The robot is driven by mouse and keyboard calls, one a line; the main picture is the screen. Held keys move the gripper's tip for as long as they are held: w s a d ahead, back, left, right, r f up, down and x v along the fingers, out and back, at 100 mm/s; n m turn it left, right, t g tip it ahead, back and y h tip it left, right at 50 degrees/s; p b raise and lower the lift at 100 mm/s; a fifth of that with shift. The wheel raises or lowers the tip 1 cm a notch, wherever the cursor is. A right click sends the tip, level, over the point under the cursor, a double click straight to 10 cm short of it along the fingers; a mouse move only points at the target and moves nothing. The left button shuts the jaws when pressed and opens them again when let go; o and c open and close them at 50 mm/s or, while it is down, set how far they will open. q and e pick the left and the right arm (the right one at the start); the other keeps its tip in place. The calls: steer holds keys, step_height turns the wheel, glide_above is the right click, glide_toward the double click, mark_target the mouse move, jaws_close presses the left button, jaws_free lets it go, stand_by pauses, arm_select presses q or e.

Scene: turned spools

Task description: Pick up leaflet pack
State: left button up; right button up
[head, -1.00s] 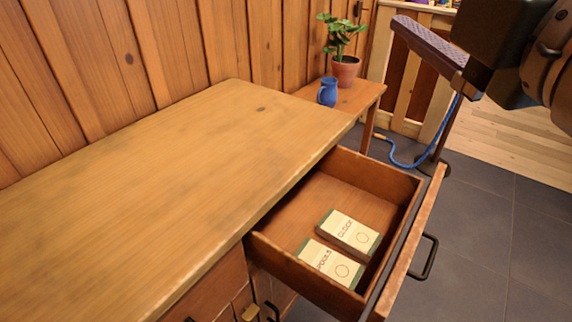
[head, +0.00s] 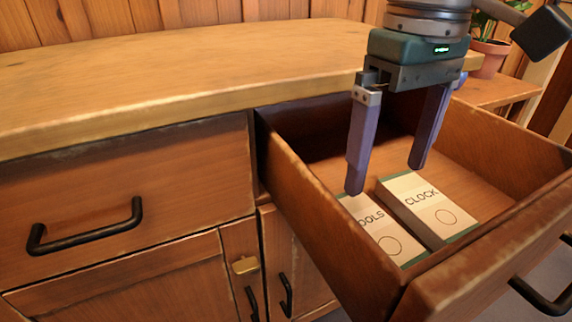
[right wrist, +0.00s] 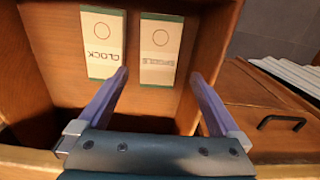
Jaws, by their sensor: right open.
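Two flat leaflet packs with cream faces and dark green ends lie side by side on the floor of the open drawer (head: 470,165). One, marked CLOCK (head: 435,208), is on the right in the head view and on the left in the right wrist view (right wrist: 103,62). The other, its lettering ending in OOLS (head: 385,235), is partly hidden by a finger and the drawer wall; it also shows in the right wrist view (right wrist: 159,50). My right gripper (head: 386,178) is open and empty above the packs, fingers pointing down. My left gripper is out of view.
The drawer's side walls and front panel (head: 490,255) stand up around the packs. The wooden worktop (head: 200,75) is bare. A potted plant (head: 488,58) stands behind at the right. A black handle (head: 85,228) sticks out from the closed drawer at left.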

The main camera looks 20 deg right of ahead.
steer(key=b, duration=0.2)
glide_above(371, 226)
step_height(371, 226, down, 5)
steer(key=shift+s+a+f, duration=0.1)
steer(key=shift+s+a, duration=0.05)
step_height(371, 226, down, 5)
steer(key=shift+r+b, duration=0.1)
steer(key=shift+b, duration=0.5)
steer(key=shift+c, duration=0.6)
steer(key=c, duration=1.1)
steer(key=shift+r, duration=0.1)
steer(key=shift+r, duration=0.1)
